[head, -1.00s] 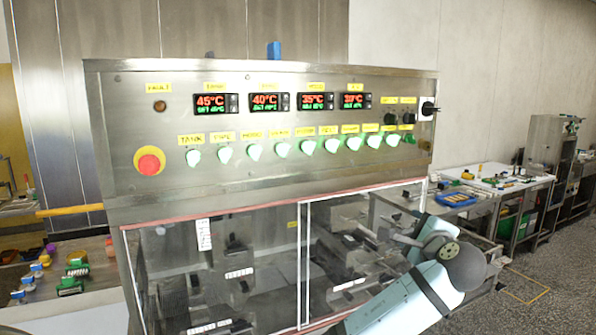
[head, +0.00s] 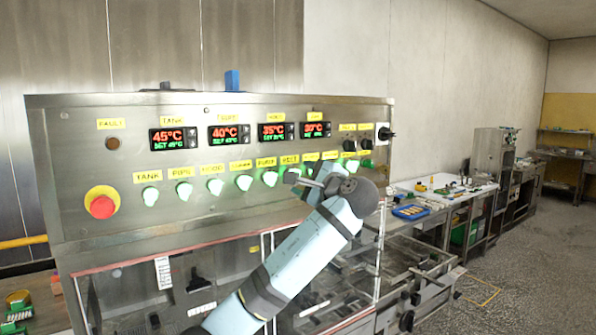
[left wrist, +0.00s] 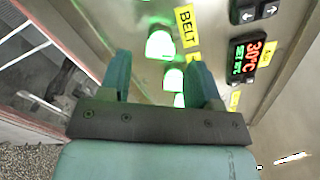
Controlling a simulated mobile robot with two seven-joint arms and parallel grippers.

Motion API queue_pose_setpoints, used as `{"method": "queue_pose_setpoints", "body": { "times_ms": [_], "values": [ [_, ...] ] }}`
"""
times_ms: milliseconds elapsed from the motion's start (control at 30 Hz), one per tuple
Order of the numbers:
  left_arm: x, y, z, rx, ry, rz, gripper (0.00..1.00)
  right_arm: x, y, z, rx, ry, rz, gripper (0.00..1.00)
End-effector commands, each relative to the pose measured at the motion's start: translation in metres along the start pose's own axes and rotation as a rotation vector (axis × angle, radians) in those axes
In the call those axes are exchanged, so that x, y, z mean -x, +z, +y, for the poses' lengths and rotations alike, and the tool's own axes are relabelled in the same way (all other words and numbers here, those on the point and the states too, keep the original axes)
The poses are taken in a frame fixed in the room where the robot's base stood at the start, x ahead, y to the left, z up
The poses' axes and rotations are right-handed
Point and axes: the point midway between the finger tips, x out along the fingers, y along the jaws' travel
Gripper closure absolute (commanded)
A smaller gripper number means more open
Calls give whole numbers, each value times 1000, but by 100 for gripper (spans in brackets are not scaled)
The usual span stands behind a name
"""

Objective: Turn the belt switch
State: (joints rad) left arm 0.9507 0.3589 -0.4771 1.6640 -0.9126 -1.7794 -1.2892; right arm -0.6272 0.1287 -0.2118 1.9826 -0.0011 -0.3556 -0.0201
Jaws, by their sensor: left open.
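The belt switch (head: 293,174) is a green-lit knob under a yellow BELT label (head: 290,160), in the row on the steel control panel. In the left wrist view, the belt switch (left wrist: 160,43) glows beside its label, just beyond and between the fingertips. My left gripper (head: 301,182) is open and close in front of the panel, at the lower right of the belt switch, partly covering the row there. In the left wrist view, my left gripper (left wrist: 160,72) has two teal fingers apart with nothing held. Contact with the switch cannot be made out. My right gripper is out of view.
Similar lit knobs sit close by, including the pump knob (head: 270,178). A red emergency button (head: 102,206) is at the panel's left. Temperature displays (head: 229,133) are above the row. Clear guard doors (head: 165,275) are below. A bench (head: 440,192) stands to the right.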

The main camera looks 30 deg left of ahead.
Motion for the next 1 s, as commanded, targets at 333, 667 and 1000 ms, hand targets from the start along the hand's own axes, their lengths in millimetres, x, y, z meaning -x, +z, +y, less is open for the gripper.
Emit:
{"method": "queue_pose_setpoints", "body": {
  "times_ms": [333,667,1000],
  "values": [
    [-33,0,0,1,0,1,43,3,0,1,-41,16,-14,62],
    [-33,-1,0,1,0,1,59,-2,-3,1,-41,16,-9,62],
    [-33,-1,1,7,0,2,92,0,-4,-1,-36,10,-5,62]
  ]
}}
